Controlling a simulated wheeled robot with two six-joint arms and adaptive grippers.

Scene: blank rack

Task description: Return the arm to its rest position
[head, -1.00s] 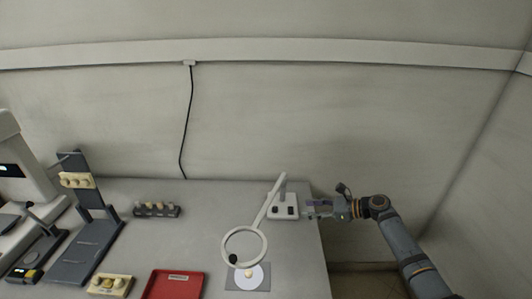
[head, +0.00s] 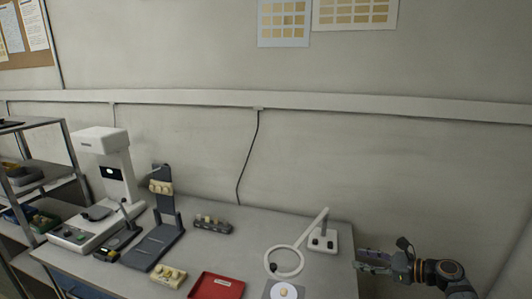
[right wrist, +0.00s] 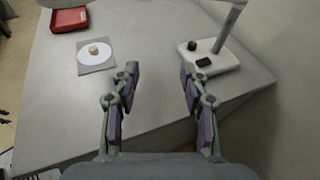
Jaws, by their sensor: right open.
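My right gripper (head: 374,262) is at the right side of the head view, just off the right edge of the grey table (head: 340,284). In the right wrist view its two fingers (right wrist: 158,88) stand wide apart with nothing between them, above the table's edge. The white base of the magnifier lamp (head: 322,240) is close to the left of the gripper in the head view, with a gap between them. My left gripper is not in view.
A round cream piece (head: 283,291) lies on a white disc. A red tray (head: 218,286), a dark stand (head: 163,220), a small rack (head: 212,224) and a white machine (head: 110,170) stand further left. Shelving (head: 40,165) is at the far left. Floor lies beyond the table's right edge.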

